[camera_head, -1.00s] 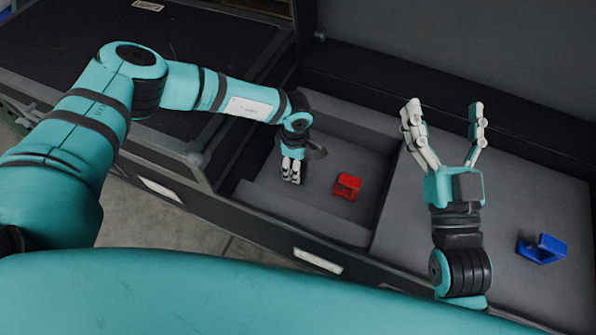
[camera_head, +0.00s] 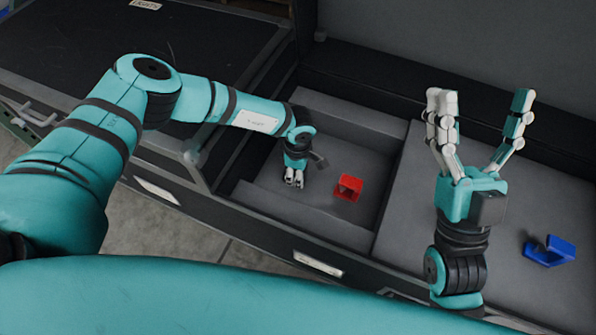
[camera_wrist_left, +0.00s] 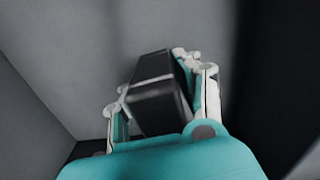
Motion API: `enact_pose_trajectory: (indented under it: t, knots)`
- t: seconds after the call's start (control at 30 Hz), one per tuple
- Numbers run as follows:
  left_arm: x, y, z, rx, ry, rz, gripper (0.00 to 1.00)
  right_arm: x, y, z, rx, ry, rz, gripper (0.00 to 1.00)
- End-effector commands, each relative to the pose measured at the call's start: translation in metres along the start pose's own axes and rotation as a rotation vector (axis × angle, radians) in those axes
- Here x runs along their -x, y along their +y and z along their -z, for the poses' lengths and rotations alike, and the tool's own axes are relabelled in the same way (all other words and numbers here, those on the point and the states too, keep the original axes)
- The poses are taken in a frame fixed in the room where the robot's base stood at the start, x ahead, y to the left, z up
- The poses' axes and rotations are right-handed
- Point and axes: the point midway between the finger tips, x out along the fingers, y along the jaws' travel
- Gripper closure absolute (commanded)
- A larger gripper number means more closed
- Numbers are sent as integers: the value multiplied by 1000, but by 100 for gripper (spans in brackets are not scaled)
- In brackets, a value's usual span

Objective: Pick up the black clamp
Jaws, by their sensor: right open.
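The black clamp (camera_wrist_left: 158,98) shows in the left wrist view as a dark block between the fingers of my left gripper (camera_wrist_left: 160,85). The fingers lie close along both of its sides; whether they press on it is unclear. In the head view my left gripper (camera_head: 294,179) points down, low inside the smaller left compartment (camera_head: 300,211), left of the red clamp. The black clamp cannot be made out there. My right gripper (camera_head: 482,112) is raised over the right section, with its fingers spread wide and nothing between them.
A red clamp (camera_head: 348,188) lies in the same compartment, just right of my left gripper. A blue clamp (camera_head: 550,251) lies on the grey right section (camera_head: 535,200). Dark walls (camera_head: 225,212) bound the compartment. A closed black case top (camera_head: 150,50) lies at the upper left.

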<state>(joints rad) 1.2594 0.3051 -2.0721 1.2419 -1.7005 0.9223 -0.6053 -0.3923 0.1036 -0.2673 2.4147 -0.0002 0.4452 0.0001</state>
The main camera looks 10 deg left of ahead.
Motion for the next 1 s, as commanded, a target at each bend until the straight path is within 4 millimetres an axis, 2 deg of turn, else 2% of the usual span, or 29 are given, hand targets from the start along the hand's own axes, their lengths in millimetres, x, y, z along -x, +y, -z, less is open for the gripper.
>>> enact_pose_trajectory:
  t: [0.03, 0.23, 0.67, 0.87, 1.0]
  knots:
    - [0, 0, 0, 0, 0, 0, 74, 0, 0, 0, 0, 0, 0, 19]
    - [0, 0, 0, 0, 0, 0, 100, 0, 0, 0, 0, -1, 0, 19]
    - [4, 1, 0, 1, -1, -1, 100, -1, 0, -2, 0, -16, 0, 19]
    - [20, 1, 0, 2, -1, -2, 100, -1, 4, -26, 9, -159, -6, 19]
    - [41, 1, 0, 1, -2, -2, 100, 5, 8, -55, 17, -338, -14, 19]
